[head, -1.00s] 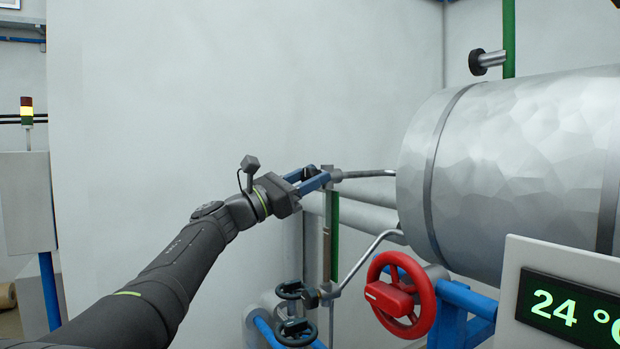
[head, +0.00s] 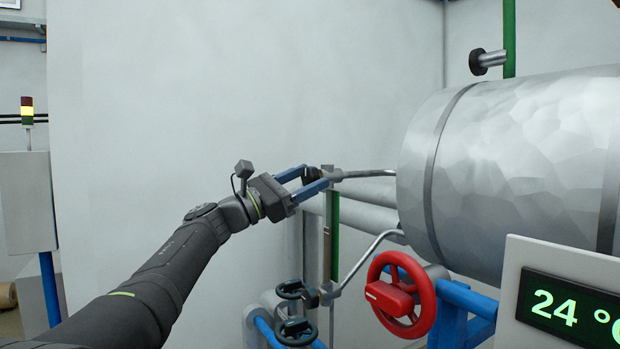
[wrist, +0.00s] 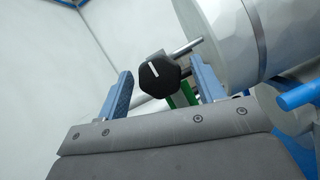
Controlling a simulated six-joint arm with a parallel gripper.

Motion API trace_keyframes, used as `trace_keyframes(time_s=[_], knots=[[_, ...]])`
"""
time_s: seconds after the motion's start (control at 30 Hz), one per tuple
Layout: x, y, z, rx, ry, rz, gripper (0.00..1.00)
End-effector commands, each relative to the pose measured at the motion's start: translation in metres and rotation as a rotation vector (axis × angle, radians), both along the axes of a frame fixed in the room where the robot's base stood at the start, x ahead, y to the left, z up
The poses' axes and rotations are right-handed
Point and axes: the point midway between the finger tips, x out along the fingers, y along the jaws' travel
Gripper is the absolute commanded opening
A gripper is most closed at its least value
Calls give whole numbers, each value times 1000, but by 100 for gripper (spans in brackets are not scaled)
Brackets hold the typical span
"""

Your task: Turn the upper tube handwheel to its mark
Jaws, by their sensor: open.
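The upper tube handwheel is a small black faceted knob (wrist: 158,76) with a short white line on its face, seen face-on in the wrist view. It sits at the end of the upper metal tube (head: 368,173), which leads into the big drum. In the head view the knob is mostly hidden between the fingers. My gripper (head: 315,177) is open, with its blue fingers pointing at the knob. In the wrist view the fingers (wrist: 160,84) stand on either side of the knob, with visible gaps. The white line tilts slightly; I cannot make out a target mark.
A large silver drum (head: 510,165) fills the right. Below are a red handwheel (head: 400,295), two small black handwheels (head: 292,290) and a lower bent tube (head: 370,252). A display (head: 568,298) reads 24 °. The pale wall area left of my gripper is free.

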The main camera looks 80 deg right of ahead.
Motion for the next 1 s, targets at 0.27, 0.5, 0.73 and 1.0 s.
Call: trace_keyframes(time_s=[0.27,0.5,0.73,1.0], knots=[[48,37,-22,0,0,5,62],[89,70,-43,0,0,5,62],[112,89,-56,-1,0,3,62],[118,94,-59,-2,0,0,62]])
